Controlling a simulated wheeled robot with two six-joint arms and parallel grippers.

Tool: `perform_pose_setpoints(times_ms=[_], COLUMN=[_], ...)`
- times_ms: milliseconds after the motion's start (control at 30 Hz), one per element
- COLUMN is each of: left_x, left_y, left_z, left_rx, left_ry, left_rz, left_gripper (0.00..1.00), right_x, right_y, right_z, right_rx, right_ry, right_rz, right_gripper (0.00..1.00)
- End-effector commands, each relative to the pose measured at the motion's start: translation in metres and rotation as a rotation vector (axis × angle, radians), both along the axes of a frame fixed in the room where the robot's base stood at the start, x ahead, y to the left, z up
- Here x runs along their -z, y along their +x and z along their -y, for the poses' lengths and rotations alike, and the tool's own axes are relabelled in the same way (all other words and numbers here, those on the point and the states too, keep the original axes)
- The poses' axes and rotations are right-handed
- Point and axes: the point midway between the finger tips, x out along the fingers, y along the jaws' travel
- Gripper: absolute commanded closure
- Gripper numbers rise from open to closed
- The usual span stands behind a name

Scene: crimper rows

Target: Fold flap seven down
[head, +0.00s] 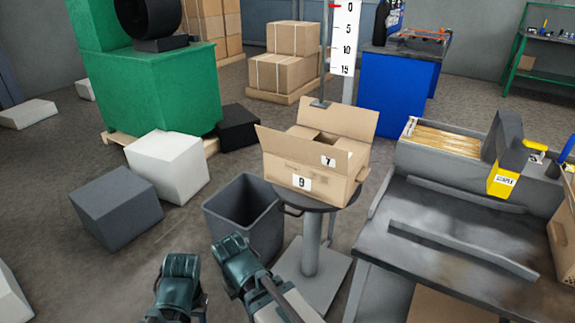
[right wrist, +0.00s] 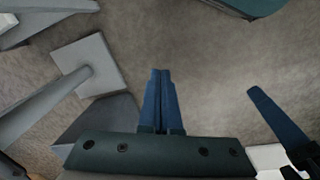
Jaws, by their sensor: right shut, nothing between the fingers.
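An open cardboard box (head: 285,172) stands on a small round pedestal table (head: 340,197). Flap seven (head: 300,147), the near one with the "7" label, is raised and leans outward. A "9" label is on the box front below it. Another flap (head: 338,120) stands up at the back. My right gripper (head: 235,250) is low in front of the box, left of the pedestal and apart from the flap. Its blue fingers (right wrist: 161,85) are together and empty in the right wrist view. My left gripper (head: 180,265) is farther left; its fingertips are hidden in the head view.
A dark open bin (head: 243,212) stands beside the pedestal, close beyond my right gripper. A metal workbench (head: 450,235) with a yellow-and-black tool (head: 503,160) is at the right. White and grey blocks (head: 168,165) lie to the left.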

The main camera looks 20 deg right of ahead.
Motion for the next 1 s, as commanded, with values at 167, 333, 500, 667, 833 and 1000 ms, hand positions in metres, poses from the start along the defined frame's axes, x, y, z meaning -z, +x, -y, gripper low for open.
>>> perform_pose_setpoints(times_ms=[167, 333, 500, 667, 833, 1000], left_x=[0.039, 0.044, 0.042, 0.042, 0.042, 0.042], left_y=[0.0, 0.0, 0.0, 0.0, 0.0, 0.0], left_z=[0.0, 0.0, 0.0, 0.0, 0.0, 0.0], left_rx=[0.001, 0.001, 0.001, 0.001, 0.001, 0.001], left_ry=[0.001, 0.001, 0.001, 0.001, 0.001, 0.001], left_rz=[0.0, 0.0, 0.0, 0.0, 0.0, 0.0], left_gripper=[0.5, 0.5, 0.5, 0.5, 0.5, 0.5], right_x=[0.039, 0.039, 0.023, 0.0, -0.045, -0.121], right_y=[0.019, 0.05, 0.07, 0.089, 0.117, 0.152], right_z=[0.031, 0.092, 0.134, 0.162, 0.181, 0.178], right_rx=[0.079, 0.166, 0.163, 0.128, 0.047, -0.081], right_ry=[-0.002, -0.117, -0.299, -0.491, -0.757, -1.108], right_rz=[0.035, 0.123, 0.202, 0.277, 0.389, 0.553], right_gripper=[1.0, 1.0, 1.0, 1.0, 1.0, 1.0])
